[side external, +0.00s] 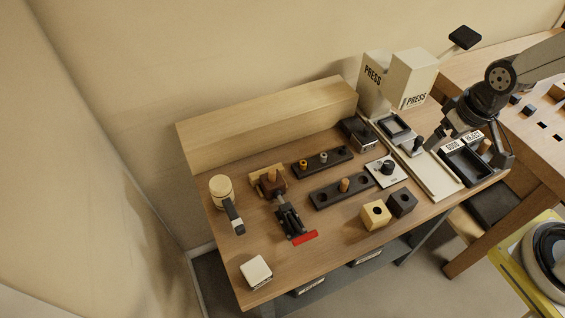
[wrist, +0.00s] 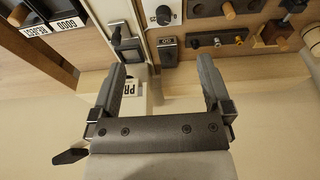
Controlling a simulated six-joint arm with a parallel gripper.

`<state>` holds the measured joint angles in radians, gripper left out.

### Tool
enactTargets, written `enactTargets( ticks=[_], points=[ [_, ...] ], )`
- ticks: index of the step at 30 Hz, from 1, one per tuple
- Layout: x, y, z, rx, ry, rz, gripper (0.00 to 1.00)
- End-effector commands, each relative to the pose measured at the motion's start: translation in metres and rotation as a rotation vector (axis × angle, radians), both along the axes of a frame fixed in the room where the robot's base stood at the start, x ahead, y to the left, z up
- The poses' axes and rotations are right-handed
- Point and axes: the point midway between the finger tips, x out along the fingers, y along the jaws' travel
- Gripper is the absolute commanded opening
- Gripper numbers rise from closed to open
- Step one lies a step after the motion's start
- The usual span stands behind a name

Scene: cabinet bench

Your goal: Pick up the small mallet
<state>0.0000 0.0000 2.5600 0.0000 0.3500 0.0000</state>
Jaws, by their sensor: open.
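The small mallet (side external: 221,189) appears to be the piece with a pale round head and a dark handle at the left end of the bench in the side view. Its handle points toward the front. My gripper (side external: 476,150) is at the far right of the bench, by the two-part tray, far from the mallet. In the wrist view my gripper (wrist: 160,68) has its two fingers wide apart with nothing between them. A pale piece at the right edge of that view is cut off, and I cannot tell whether it is the mallet.
A clamp with a red handle (side external: 303,238) stands right of the mallet. Dark peg blocks (side external: 341,191), two cubes (side external: 375,214) and PRESS boxes (side external: 413,75) are between it and my gripper. A GOOD/REJECT tray (side external: 463,166) is at right. A white block (side external: 256,271) sits front left.

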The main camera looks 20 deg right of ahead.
Motion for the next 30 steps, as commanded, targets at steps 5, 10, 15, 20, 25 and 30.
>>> enactTargets(
  ticks=[5, 10, 15, 20, 25, 30],
  points=[
    [0.003, 0.002, 0.0, -0.002, 0.001, 0.014, 1.0],
    [0.021, 0.009, 0.002, -0.013, 0.008, 0.087, 1.0],
    [0.055, 0.028, 0.004, -0.037, 0.025, 0.242, 1.0],
    [0.094, 0.056, 0.004, -0.065, 0.041, 0.436, 1.0],
    [0.131, 0.092, 0.001, -0.093, 0.059, 0.648, 1.0],
    [0.162, 0.132, -0.006, -0.121, 0.075, 0.858, 1.0]
  ],
)
